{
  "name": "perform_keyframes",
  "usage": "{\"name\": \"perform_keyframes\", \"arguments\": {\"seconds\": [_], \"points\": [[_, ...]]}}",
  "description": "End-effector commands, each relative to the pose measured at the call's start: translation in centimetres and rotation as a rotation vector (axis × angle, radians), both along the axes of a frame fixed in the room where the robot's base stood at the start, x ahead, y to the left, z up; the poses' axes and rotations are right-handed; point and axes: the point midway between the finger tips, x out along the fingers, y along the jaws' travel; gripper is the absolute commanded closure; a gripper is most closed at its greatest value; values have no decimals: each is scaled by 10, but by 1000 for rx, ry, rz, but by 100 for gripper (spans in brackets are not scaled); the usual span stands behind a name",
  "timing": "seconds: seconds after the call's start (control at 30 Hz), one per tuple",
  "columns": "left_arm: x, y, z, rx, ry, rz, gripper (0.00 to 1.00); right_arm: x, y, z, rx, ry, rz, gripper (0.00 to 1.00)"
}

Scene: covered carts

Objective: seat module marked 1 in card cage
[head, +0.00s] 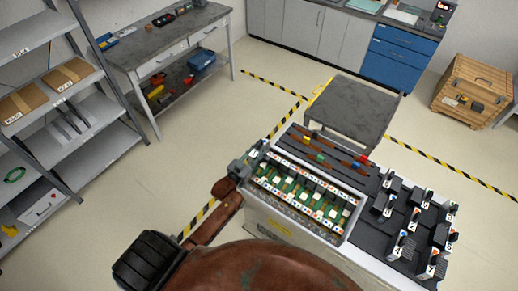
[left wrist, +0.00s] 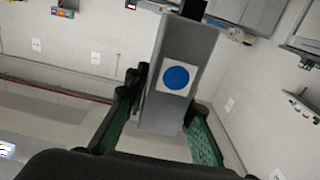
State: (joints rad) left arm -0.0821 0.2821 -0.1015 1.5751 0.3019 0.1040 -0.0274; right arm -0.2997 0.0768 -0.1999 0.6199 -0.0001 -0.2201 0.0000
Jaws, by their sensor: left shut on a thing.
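The card cage (head: 345,232) is an open light-coloured box in the head view, with rows of green boards and coloured and white marks inside. My left gripper (head: 240,169) is at the cage's left corner; its fingers are small and unclear there. In the left wrist view my left gripper (left wrist: 164,102) is shut on a grey module (left wrist: 190,45). The module carries a white label with a blue disc. I cannot read a number on it. Several black modules (head: 413,217) with white marked faces stand right of the cage. My right gripper is not in view.
A grey-topped cart (head: 352,108) stands behind the cage. A workbench (head: 165,45) and shelving (head: 80,110) are on the left. Blue drawers (head: 393,57) and a wooden crate (head: 472,92) are at the back right. Floor between the bench and cage is clear.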

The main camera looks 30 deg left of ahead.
Motion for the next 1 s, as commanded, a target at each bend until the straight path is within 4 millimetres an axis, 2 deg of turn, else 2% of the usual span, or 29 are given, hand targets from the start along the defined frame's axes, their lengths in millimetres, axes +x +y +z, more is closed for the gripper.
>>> {"name": "perform_keyframes", "arguments": {"seconds": [0.1,0.3,1.0], "points": [[1,0,-11,1,-4,-1,100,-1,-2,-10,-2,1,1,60],[1,0,-20,1,-4,-1,100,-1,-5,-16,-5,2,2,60],[1,-1,-19,2,-4,-1,100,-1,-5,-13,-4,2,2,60]]}}
